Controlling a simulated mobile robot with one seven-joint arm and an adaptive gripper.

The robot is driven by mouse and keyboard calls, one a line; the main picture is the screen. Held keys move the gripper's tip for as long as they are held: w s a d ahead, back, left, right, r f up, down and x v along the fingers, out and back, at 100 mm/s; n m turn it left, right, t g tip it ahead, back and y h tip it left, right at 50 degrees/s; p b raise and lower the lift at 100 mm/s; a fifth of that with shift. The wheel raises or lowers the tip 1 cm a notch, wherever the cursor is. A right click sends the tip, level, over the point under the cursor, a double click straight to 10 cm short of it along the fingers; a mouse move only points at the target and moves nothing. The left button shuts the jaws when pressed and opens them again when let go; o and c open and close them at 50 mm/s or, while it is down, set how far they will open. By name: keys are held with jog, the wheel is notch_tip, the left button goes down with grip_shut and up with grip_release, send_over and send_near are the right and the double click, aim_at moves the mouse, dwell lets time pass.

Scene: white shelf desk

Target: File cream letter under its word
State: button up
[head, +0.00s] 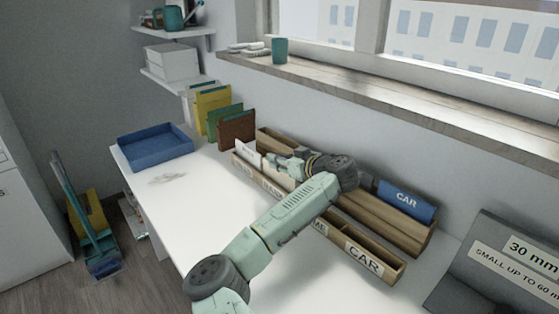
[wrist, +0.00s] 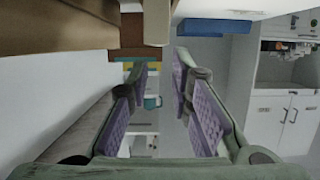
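The wooden sorter (head: 384,262) runs along the desk; its front labels include a readable CAR (head: 363,257) at the right end and a partly covered one ending in ME. A whitish letter (head: 247,153) with faint print stands in its left end; I cannot tell if it is the cream one. My gripper (head: 287,164) is above the sorter, to the right of that letter, pointing left. In the wrist view my gripper (wrist: 163,100) has its purple-padded fingers apart with nothing visibly held between them.
A wooden rack (head: 385,214) behind the sorter holds a blue CAR letter (head: 406,201). Brown (head: 236,130), green (head: 223,121) and yellow (head: 211,106) files stand at the back left. A blue tray (head: 155,148) sits at the left. The desk (head: 180,205) in front is mostly clear.

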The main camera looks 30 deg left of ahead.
jog(key=shift+o, duration=0.7)
jog(key=shift+s+d+r, duration=0.1)
jog(key=shift+d, duration=0.25)
jog(key=v, duration=1.1)
jog(key=shift+d, duration=0.1)
